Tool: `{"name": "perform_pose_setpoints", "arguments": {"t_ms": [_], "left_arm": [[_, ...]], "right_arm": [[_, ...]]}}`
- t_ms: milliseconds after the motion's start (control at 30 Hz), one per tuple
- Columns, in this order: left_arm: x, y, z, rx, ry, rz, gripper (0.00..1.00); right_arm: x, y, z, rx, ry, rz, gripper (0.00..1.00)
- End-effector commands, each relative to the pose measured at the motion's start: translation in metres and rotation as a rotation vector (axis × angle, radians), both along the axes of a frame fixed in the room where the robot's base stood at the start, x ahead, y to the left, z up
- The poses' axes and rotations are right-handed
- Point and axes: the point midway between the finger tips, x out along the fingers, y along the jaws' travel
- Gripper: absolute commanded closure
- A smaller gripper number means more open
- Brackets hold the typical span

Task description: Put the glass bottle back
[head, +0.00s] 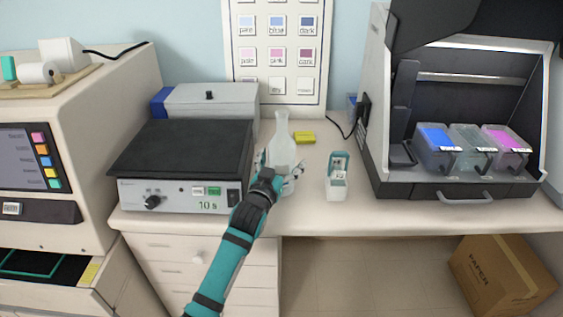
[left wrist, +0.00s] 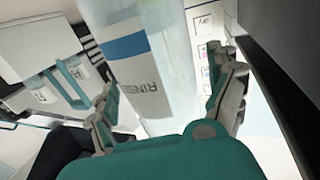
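The glass bottle (head: 283,150) is clear, with a narrow neck and a wide body. It stands upright on the counter, right of the hot plate. In the left wrist view the bottle (left wrist: 145,75) carries a white label with a blue band and the letters RINSE. My left gripper (head: 279,179) is at its lower body, partly covering it. In the left wrist view the gripper's fingers (left wrist: 162,85) are spread on both sides of the bottle. A narrow gap shows on the right; contact on the left is unclear. My right gripper is not in view.
The hot plate (head: 180,150) is close left of the bottle. An open hooded cabinet (head: 470,190) holds several staining jars. Counter between holder and bottle is clear.

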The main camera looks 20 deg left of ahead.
Motion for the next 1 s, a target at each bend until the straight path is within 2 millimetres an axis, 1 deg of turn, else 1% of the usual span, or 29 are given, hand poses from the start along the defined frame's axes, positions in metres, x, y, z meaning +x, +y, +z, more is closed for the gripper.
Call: {"name": "perform_pose_setpoints", "arguments": {"t_ms": [200, 267, 367, 600, 700, 800, 1000], "left_arm": [[0.0, 0.0, 0.002, 0.0, -0.001, 0.0, 0.1], [-0.004, 0.0, 0.0, 0.0, 0.001, 0.0, 0.1], [-0.017, 0.001, 0.0, 0.0, 0.0, 0.0, 0.1], [-0.058, 0.002, 0.0, -0.001, 0.0, 0.0, 0.1], [-0.068, 0.003, 0.0, -0.001, 0.0, 0.0, 0.1], [-0.074, 0.003, 0.001, 0.0, 0.001, 0.0, 0.1], [-0.075, 0.003, 0.002, 0.0, 0.0, 0.0, 0.1]], "right_arm": [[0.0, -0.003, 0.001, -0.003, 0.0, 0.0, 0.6], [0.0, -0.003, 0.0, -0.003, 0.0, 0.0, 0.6], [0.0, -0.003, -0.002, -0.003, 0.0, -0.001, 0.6], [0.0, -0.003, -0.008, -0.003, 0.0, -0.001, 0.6], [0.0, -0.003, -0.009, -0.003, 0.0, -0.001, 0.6], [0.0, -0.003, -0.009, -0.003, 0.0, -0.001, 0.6], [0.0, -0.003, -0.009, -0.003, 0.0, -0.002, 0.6]]}}
